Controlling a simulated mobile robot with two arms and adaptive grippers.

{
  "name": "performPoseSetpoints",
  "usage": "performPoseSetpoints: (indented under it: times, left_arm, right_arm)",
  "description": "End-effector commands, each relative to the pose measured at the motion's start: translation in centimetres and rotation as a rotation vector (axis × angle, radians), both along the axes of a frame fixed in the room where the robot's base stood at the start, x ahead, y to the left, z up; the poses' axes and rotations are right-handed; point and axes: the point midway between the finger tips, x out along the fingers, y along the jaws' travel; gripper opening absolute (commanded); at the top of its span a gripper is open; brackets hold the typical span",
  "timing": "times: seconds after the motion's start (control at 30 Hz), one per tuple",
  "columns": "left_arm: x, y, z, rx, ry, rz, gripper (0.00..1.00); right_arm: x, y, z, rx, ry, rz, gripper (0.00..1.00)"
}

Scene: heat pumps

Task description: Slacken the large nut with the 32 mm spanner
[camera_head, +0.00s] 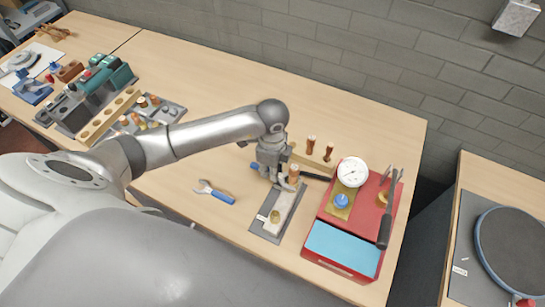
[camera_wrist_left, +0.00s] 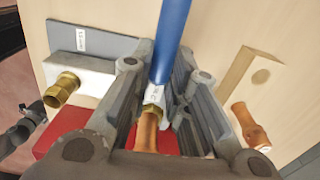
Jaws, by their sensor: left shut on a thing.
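My left gripper (camera_head: 279,178) is shut on a blue-handled spanner (camera_wrist_left: 170,45). In the head view only the spanner's blue handle (camera_head: 255,166) shows, left of the fingers. In the left wrist view its metal head lies between the fingers, over a brass nut (camera_wrist_left: 152,108) with a copper tube below it. I cannot tell whether the jaws are seated around that nut. A copper piece (camera_head: 294,172) stands beside the fingers. Another brass fitting (camera_wrist_left: 62,90) sits on the white block (camera_wrist_left: 95,75), which is on a grey plate (camera_head: 262,228). My right gripper is not in view.
Another blue-handled spanner (camera_head: 216,192) lies on the table to the left. A red case (camera_head: 325,262) with a gauge (camera_head: 352,172) and a black-handled tool (camera_head: 384,230) stands right. A wooden block (camera_head: 310,158) with copper pieces is behind. Tool trays (camera_head: 100,105) fill the far left.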

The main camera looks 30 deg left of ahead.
Motion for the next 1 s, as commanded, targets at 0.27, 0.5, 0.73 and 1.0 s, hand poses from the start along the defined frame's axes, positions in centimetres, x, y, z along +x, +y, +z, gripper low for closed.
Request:
performPoseSetpoints:
  times: [0.27, 0.5, 0.73, 1.0]
  left_arm:
    - [-0.5, -0.1, 0.2, 0.000, -0.003, 0.089, 0.00]
    - [-1.0, -0.2, 0.1, -0.001, -0.003, 0.173, 0.00]
    - [-1.3, -0.3, 0.1, 0.000, -0.003, 0.225, 0.00]
    - [-1.9, -0.5, 0.1, 0.000, -0.003, 0.325, 0.00]
  right_arm:
    - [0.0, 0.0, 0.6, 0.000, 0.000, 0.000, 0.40]
    - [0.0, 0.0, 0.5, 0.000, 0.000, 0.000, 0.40]
    - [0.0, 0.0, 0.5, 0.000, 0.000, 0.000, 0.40]
    - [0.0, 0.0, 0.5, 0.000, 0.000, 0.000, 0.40]
